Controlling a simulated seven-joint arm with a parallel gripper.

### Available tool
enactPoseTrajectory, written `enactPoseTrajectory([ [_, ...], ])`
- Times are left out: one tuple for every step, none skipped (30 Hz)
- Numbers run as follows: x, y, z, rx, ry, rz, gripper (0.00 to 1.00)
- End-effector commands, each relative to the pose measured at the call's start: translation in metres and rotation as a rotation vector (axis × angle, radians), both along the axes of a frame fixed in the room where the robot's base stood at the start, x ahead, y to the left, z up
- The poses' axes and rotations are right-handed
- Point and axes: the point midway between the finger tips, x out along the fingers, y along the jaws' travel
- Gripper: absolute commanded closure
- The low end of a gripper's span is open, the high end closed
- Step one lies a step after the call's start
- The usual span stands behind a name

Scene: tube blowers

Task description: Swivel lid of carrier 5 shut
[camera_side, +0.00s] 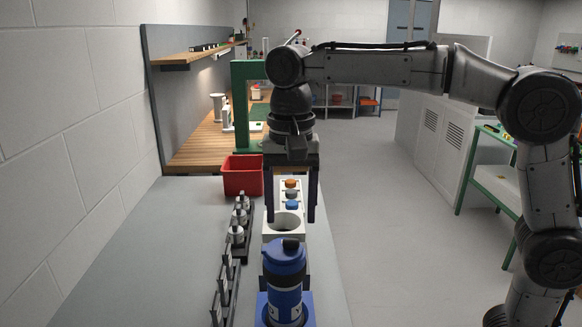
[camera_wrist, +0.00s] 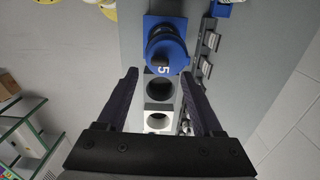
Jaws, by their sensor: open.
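Carrier 5 (camera_side: 284,297) is a blue cylinder with a pale label band, standing upright in a blue holder (camera_side: 309,308) at the front of the bench. A black piece shows at its top. In the wrist view its blue lid (camera_wrist: 168,58), marked 5, appears offset toward my gripper from a dark round part (camera_wrist: 160,32); how far it is swivelled is hard to tell. My gripper (camera_side: 291,220) points down behind the carrier, over the white block. Its fingers are apart and empty; in the wrist view the gripper (camera_wrist: 159,75) has the lid's edge between its fingertips, with no clear contact.
A white block (camera_side: 270,238) with a round hole stands behind the carrier, with orange and blue caps beyond. A black rack (camera_side: 232,262) of small metal parts runs along the left. A red bin (camera_side: 242,176) stands farther back. The bench at far left is clear.

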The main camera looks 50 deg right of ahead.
Motion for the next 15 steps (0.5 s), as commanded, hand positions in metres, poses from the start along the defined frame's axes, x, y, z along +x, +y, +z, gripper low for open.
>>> enactPoseTrajectory([
  [0.001, 0.000, 0.013, 0.002, -0.005, 0.000, 0.32],
  [0.001, 0.000, 0.019, 0.001, -0.004, 0.000, 0.32],
  [0.001, 0.000, 0.029, 0.002, -0.005, 0.000, 0.32],
  [0.001, 0.000, 0.035, 0.002, -0.005, 0.000, 0.32],
  [0.001, 0.000, 0.041, 0.002, -0.005, 0.000, 0.32],
  [0.002, 0.001, 0.049, 0.002, -0.005, 0.000, 0.32],
  [0.001, 0.000, 0.055, 0.001, -0.004, 0.000, 0.32],
  [0.001, 0.000, 0.060, 0.001, -0.004, 0.000, 0.32],
  [0.001, 0.000, 0.066, 0.001, -0.004, 0.000, 0.32],
  [0.001, 0.000, 0.069, 0.001, -0.002, 0.000, 0.32],
  [0.001, 0.000, 0.073, 0.001, -0.003, 0.000, 0.32],
  [0.001, 0.000, 0.076, 0.001, -0.002, 0.000, 0.32],
  [0.001, 0.000, 0.079, 0.001, -0.002, 0.000, 0.32],
  [0.001, 0.000, 0.081, 0.001, -0.002, 0.000, 0.32],
  [0.000, 0.000, 0.083, 0.001, -0.001, 0.000, 0.32],
])
